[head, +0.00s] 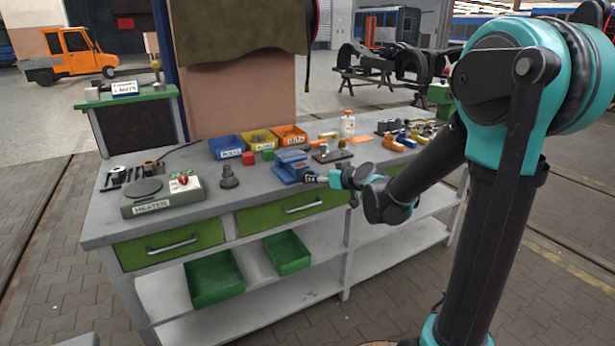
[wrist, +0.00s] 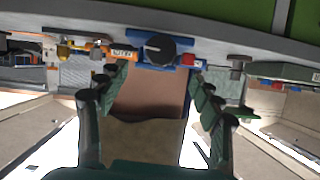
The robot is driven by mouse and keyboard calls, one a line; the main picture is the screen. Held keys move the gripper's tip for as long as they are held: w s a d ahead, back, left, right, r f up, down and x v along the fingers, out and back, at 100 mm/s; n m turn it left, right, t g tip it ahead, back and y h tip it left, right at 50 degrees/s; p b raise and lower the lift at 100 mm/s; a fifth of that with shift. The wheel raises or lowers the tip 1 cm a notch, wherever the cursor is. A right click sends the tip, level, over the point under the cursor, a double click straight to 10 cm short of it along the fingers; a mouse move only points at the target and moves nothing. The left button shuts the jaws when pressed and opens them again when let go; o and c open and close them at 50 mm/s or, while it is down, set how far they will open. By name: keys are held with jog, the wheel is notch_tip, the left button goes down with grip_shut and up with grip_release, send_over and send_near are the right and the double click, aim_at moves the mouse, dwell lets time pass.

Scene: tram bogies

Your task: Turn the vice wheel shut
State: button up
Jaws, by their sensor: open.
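The blue vice (head: 290,166) stands at the front edge of the grey workbench. In the wrist view the vice's dark round wheel (wrist: 160,48) faces the camera, with blue vice body (wrist: 184,60) around it. My gripper (head: 335,179) is in front of the vice, on its right side in the head view. In the wrist view my gripper (wrist: 158,82) is open, one finger on each side, with the wheel beyond and between the tips. Nothing is between the fingers. In the head view the wheel is hard to make out near the gripper; I cannot tell whether they touch.
The workbench (head: 235,203) carries a heater box (head: 160,196), a dark weight-like piece (head: 229,177), blue, yellow and orange bins (head: 259,140), and a white bottle (head: 348,124). Green drawers (head: 170,246) lie below the top. Several small parts crowd the bench's right end.

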aim_at(307, 183)
jog(key=x, duration=1)
jog(key=shift+w+a+f, duration=0.1)
jog(key=shift+w+f, duration=0.05)
jog(key=shift+w, duration=0.05)
jog(key=shift+c, duration=0.6)
jog(key=c, duration=1)
jog(key=shift+c, duration=0.2)
jog(key=shift+m, duration=0.3)
jog(key=m+g+y, duration=0.1)
jog(key=m+y, duration=0.1)
jog(key=m, duration=0.2)
jog(key=shift+w+y, duration=0.15)
jog(key=shift+y, duration=0.25)
jog(key=m+y, duration=0.1)
jog(key=m, duration=0.1)
jog(key=shift+f+m+g, duration=0.1)
jog(key=shift+m+g, duration=0.2)
jog(key=shift+g, duration=0.1)
jog(key=shift+d+f+m+y, duration=0.1)
jog(key=shift+m+y, duration=0.45)
jog(key=shift+m, duration=0.2)
jog(key=shift+d+m+y, duration=0.15)
jog(key=shift+m+y, duration=0.4)
jog(key=shift+m, duration=0.2)
